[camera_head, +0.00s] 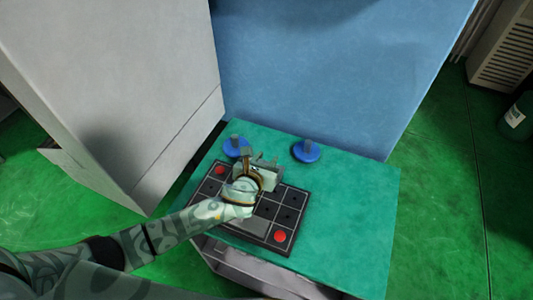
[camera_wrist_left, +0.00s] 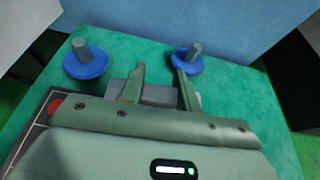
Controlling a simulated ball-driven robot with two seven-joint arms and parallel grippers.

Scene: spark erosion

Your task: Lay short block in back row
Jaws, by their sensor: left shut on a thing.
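My left gripper (camera_head: 262,163) is over the back part of a dark gridded tray (camera_head: 285,251), its arm coming in from the left. In the left wrist view its two fingers (camera_wrist_left: 161,78) stand on either side of a grey block (camera_wrist_left: 158,96), and the gripper is shut on it. The block (camera_head: 271,179) also shows beside the hand in the head view. Whether it touches the tray is hidden. The tray has square cells with dark holes, a red disc (camera_head: 219,170) at its back left and another red disc (camera_head: 280,237) at its front right. My right gripper is out of view.
Two blue round bases with grey posts stand behind the tray, one at left (camera_head: 236,147) and one at right (camera_head: 306,151). The green table top (camera_head: 356,205) is clear to the right. A blue wall (camera_head: 320,80) rises behind, and a pale cabinet (camera_head: 110,90) stands at left.

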